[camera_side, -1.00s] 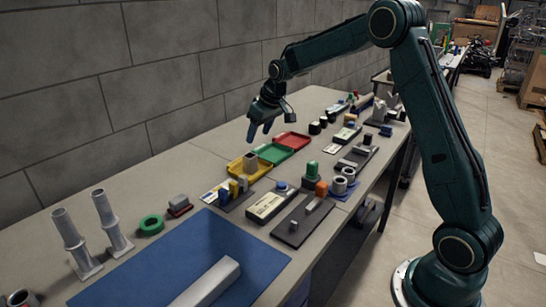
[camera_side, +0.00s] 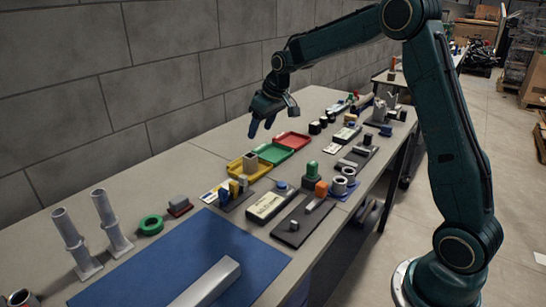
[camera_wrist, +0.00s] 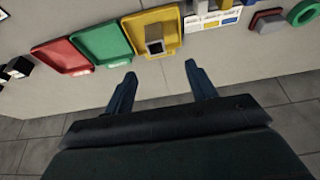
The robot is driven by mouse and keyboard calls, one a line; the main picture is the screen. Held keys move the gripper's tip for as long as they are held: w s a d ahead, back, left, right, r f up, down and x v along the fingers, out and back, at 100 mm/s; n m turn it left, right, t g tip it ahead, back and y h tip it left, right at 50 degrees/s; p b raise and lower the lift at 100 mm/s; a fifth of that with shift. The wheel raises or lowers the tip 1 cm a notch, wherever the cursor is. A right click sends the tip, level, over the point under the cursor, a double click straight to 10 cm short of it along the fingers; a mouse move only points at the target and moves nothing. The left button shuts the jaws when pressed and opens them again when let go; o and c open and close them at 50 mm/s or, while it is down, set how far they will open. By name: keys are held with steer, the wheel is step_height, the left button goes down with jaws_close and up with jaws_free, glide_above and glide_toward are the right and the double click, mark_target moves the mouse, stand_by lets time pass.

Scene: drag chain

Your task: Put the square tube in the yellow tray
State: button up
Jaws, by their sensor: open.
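The square tube (camera_side: 250,160) is a short grey-beige piece standing upright in the yellow tray (camera_side: 236,168). In the wrist view the tube (camera_wrist: 154,40) shows its dark square opening, and the yellow tray (camera_wrist: 170,18) lies around it. My gripper (camera_side: 261,131) is open and empty, raised above the bench behind the trays. In the wrist view my gripper (camera_wrist: 160,82) has its two blue fingers well apart, with bare bench between them. The fingers are clear of the tube and the tray.
A green tray (camera_side: 268,154) and a red tray (camera_side: 293,141) stand in a row beside the yellow one. A green ring (camera_side: 151,224), a blue mat (camera_side: 185,262) and several small parts crowd the bench. The block wall (camera_side: 150,80) runs behind.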

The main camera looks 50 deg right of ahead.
steer(key=s+a+r, duration=0.5)
steer(key=s, duration=0.4)
steer(key=s+a+r, duration=0.4)
steer(key=s+r, duration=0.1)
steer(key=s, duration=0.4)
steer(key=s+a+f, duration=0.1)
steer(key=s+a, duration=0.1)
steer(key=s, duration=0.7)
steer(key=s+a+f+t, duration=0.1)
steer(key=s+a, duration=0.1)
steer(key=s, duration=0.6)
steer(key=shift+s+f, duration=0.15)
steer(key=shift+s, duration=0.25)
